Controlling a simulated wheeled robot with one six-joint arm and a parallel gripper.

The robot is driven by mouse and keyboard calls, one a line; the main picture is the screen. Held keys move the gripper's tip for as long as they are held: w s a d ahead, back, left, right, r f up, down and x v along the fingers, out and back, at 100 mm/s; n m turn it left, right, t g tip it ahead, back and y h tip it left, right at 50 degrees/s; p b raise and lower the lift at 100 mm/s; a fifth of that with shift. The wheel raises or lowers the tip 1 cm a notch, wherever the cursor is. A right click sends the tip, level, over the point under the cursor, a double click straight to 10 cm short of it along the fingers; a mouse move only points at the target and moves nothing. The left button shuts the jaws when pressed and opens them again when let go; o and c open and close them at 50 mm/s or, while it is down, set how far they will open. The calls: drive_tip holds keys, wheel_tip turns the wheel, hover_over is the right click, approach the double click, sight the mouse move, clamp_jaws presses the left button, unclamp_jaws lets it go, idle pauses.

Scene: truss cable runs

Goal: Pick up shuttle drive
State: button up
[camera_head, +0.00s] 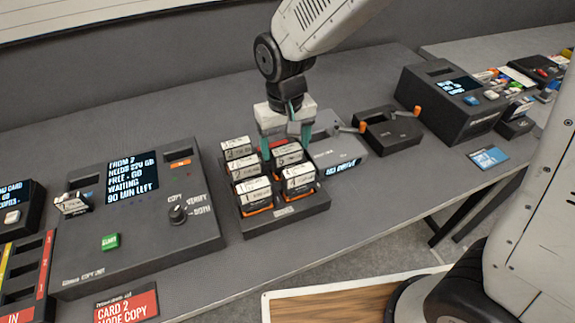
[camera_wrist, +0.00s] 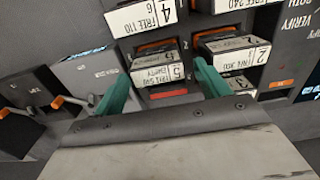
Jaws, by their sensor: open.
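My gripper (camera_head: 286,150) is open, pointing down over the far right part of a dark drive rack (camera_head: 284,212). The rack holds several drives with white labels; no label legibly says shuttle. In the wrist view my gripper's teal fingers (camera_wrist: 161,85) reach to either side of the drive labelled 5 (camera_wrist: 156,66), which seems marked empty. That drive also shows in the head view (camera_head: 288,155). I cannot tell whether the fingers touch it. A slot with a red bottom (camera_wrist: 168,94) sits just beyond it. Drives 4 (camera_head: 299,177) and 2 (camera_wrist: 235,48) are neighbours.
A large copy unit (camera_head: 85,240) with a lit screen stands left of the rack. A grey dock (camera_head: 340,158) with an orange-tipped lever and a black dock (camera_head: 388,132) stand to the right. Another screened unit (camera_head: 450,105) is further right. The table's front edge has a red-and-white card (camera_head: 126,305).

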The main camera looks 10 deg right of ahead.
sight(287, 158)
drive_tip(key=f, duration=0.5)
drive_tip(key=shift+w+d+f, duration=0.2)
drive_tip(key=shift+f, duration=0.1)
drive_tip(key=c, duration=1)
drive_tip(key=shift+o, duration=0.2)
drive_tip(key=shift+r, duration=0.1)
